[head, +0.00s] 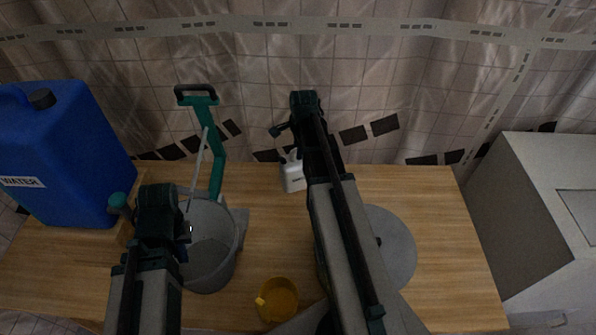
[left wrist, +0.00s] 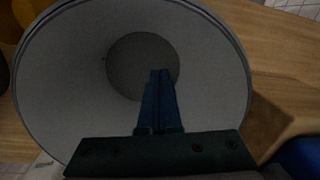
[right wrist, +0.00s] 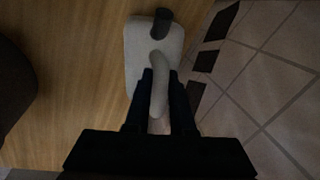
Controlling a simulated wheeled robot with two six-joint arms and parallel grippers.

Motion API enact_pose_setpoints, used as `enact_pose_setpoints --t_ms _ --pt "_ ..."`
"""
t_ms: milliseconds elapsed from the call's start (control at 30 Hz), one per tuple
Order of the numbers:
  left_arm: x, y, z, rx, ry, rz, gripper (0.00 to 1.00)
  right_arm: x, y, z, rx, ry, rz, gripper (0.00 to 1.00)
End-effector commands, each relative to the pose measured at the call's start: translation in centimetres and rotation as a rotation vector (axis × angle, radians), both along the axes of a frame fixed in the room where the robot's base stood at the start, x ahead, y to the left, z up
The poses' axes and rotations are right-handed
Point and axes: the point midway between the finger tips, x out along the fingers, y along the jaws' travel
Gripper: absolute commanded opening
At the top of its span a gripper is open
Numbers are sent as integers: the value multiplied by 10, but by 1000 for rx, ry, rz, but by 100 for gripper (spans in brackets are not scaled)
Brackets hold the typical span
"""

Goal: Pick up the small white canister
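The small white canister (head: 293,177) stands on the wooden table near its back edge, partly hidden by my right arm in the head view. In the right wrist view the canister (right wrist: 140,62) shows a dark cap and a curved white handle. My right gripper (right wrist: 160,78) has its fingers on both sides of this handle, close against it with little or no visible gap. My left gripper (left wrist: 160,72) is shut and empty, pointing into the grey bucket (left wrist: 215,60). In the head view the bucket (head: 228,265) is partly behind my left arm.
A blue water container (head: 70,150) stands on a wooden block at the left. A green-handled tool (head: 216,160) leans in the bucket. A yellow mug (head: 280,299) is near the front, a grey disc (head: 395,245) right of my right arm. A light cabinet (head: 530,220) is beyond the table's right edge.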

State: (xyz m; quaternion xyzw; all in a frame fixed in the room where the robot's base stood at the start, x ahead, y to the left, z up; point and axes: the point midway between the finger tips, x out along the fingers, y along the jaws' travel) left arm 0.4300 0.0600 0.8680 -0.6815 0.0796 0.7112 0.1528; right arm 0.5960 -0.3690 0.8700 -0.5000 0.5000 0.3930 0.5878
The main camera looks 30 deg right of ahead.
Motion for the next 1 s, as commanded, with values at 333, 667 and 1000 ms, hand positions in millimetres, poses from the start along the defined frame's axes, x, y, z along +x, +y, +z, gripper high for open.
enact_pose_setpoints --t_ms 333,667,1000 --pt "0 0 0 0 0 0 0 0 0 0 0 -1 0 0" --pt "0 0 4 0 0 0 0 0 0 5 0 -1 0 0" --pt "0 0 36 0 0 0 0 0 0 36 0 -1 0 0"
